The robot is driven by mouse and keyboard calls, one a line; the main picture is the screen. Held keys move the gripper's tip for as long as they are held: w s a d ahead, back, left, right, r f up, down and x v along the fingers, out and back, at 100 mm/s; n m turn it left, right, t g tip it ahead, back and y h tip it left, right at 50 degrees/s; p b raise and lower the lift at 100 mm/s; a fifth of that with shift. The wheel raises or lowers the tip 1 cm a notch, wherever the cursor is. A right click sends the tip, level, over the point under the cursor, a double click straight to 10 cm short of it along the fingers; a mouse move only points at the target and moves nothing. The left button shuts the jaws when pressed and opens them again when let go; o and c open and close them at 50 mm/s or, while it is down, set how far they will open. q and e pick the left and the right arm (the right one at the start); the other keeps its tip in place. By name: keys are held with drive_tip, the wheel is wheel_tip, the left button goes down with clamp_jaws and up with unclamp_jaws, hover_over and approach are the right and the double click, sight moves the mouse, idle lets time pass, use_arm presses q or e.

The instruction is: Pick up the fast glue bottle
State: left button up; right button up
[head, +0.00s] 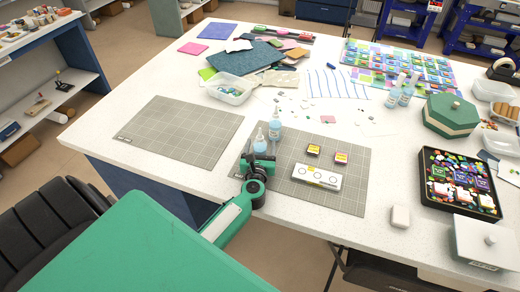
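Two small bottles with light blue bodies and pale pointed tips stand upright on the right grey mat: a nearer bottle (260,144) and a farther bottle (275,129). Two similar bottles, (393,98) and (407,95), stand farther back near the coloured sheet. Their labels are too small to read, so I cannot tell which is the fast glue. My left gripper (259,161) is at the left edge of the right mat, right at the nearer bottle and covering its lower part. I cannot tell whether its fingers touch the bottle. My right gripper is not in view.
On the right grey mat (345,196) lie a white box (317,177) and two small yellow-and-dark boxes, (313,150) and (341,157). The left grey mat (180,132) is bare. A black tray (428,190) and a green lidded box (450,116) stand right.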

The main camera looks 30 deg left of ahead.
sight(260, 131)
use_arm(q)
drive_tip(key=c, duration=1.3)
drive_tip(key=shift+o, duration=0.2)
drive_tip(key=shift+r, duration=0.5)
wheel_tip(260, 131, up, 9)
drive_tip(key=shift+f+p, duration=0.15)
drive_tip(key=shift+p, duration=1)
wheel_tip(260, 131, up, 10)
